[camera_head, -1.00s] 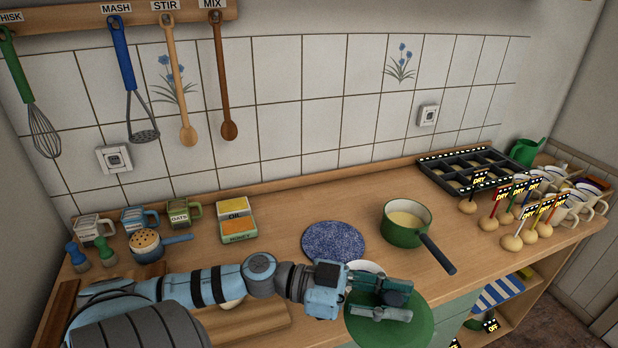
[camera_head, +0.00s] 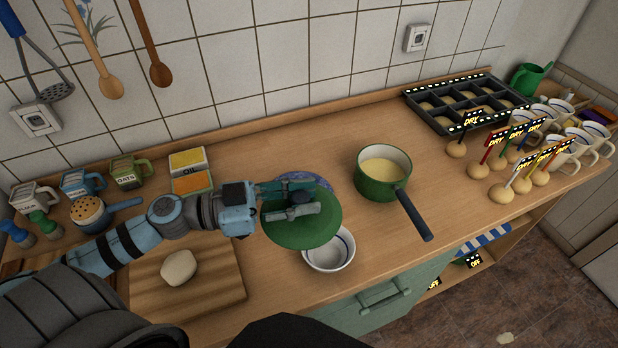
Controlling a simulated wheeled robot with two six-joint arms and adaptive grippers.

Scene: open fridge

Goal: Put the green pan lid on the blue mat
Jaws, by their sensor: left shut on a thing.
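The green pan lid (camera_head: 296,232) is a round disc held by its knob in my left gripper (camera_head: 312,199). My left gripper is shut on it, with the arm coming in from the left. The lid is above the counter and covers most of the blue mat (camera_head: 308,179); only the mat's far edge shows behind it. I cannot tell how high the lid is over the mat. My right gripper is not in view.
A white bowl (camera_head: 329,253) stands just in front of the lid, partly hidden by it. The green pan (camera_head: 384,174) stands to the right, its dark handle pointing forward. A cutting board (camera_head: 215,285) with dough (camera_head: 179,267) lies at front left. Counter behind the mat is clear.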

